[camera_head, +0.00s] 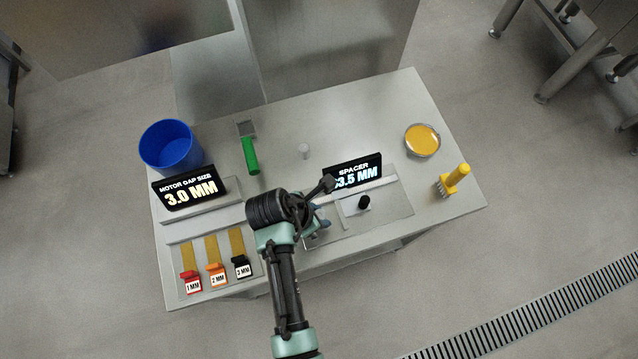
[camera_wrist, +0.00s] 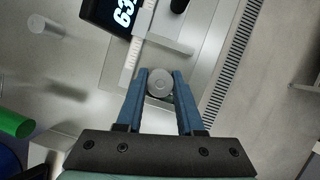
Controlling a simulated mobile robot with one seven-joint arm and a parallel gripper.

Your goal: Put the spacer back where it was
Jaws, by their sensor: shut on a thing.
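My gripper (camera_wrist: 160,76) is shut on a round grey piece, which I take to be the spacer (camera_wrist: 161,86); its circular end shows between the blue fingertips. In the head view my gripper (camera_head: 321,225) is over the left part of the measuring plate, and my arm hides the held piece. The measuring fixture (camera_head: 398,208) has a pale scale bar, a black knob (camera_head: 364,202) and a black "SPACER" display (camera_head: 352,174) whose reading is partly covered. I cannot tell whether the held piece touches the fixture.
A small grey cylinder (camera_head: 304,151) stands alone behind the display. A blue bin (camera_head: 170,146), green-handled scraper (camera_head: 250,155), yellow dish (camera_head: 422,140) and yellow brush (camera_head: 453,180) stand around. A "3.0 MM" motor gap display (camera_head: 190,192) and several labelled gauges (camera_head: 216,274) are left.

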